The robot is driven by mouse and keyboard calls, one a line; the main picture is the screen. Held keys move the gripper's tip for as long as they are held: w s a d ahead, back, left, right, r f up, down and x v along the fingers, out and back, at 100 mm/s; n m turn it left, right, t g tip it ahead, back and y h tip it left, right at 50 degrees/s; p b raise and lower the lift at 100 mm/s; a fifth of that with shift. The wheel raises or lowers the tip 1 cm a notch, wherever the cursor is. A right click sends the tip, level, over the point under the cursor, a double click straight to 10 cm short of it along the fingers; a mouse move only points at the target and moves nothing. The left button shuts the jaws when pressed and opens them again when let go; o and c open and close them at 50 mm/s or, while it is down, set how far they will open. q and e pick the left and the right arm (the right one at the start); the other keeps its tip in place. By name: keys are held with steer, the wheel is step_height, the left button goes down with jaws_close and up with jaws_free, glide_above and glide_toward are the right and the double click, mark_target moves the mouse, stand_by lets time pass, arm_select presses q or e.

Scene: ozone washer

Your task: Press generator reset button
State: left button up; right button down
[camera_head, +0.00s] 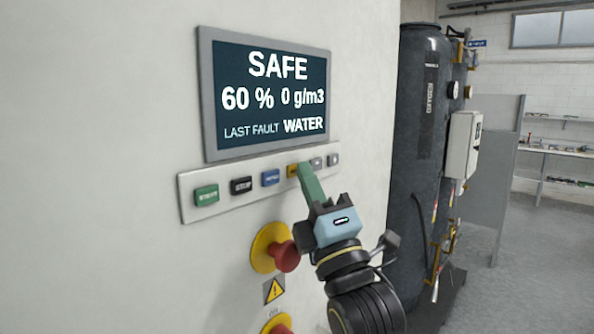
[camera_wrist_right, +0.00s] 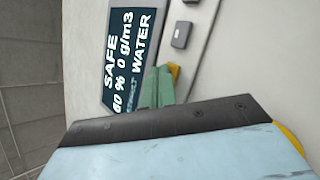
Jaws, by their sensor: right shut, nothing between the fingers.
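A button strip (camera_head: 225,198) on the wall panel holds a green, a black, a blue and a yellow button, with grey ones at its right end. The yellow button (camera_head: 292,170) is partly hidden behind my right gripper (camera_head: 303,168). The gripper's green fingers are shut and empty, with their tips at or just in front of that button; I cannot tell if they touch. The button labels are too small to read surely. In the right wrist view the fingers (camera_wrist_right: 158,88) reach toward the strip, and a bit of yellow shows beside them. My left gripper is not in view.
The screen (camera_head: 266,95) above the strip reads SAFE, 60 %, 0 g/m3, LAST FAULT WATER. A red emergency knob (camera_head: 287,256) on a yellow ring sits below, close to my right wrist. A dark tank (camera_head: 415,150) stands to the right.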

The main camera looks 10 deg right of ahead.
steer(key=shift+s+d, duration=0.4)
steer(key=shift+s, duration=0.15)
steer(key=s+d, duration=0.1)
steer(key=s, duration=0.1)
steer(key=s+d+p, duration=0.1)
steer(key=s+d, duration=0.1)
stand_by(0.5)
stand_by(0.4)
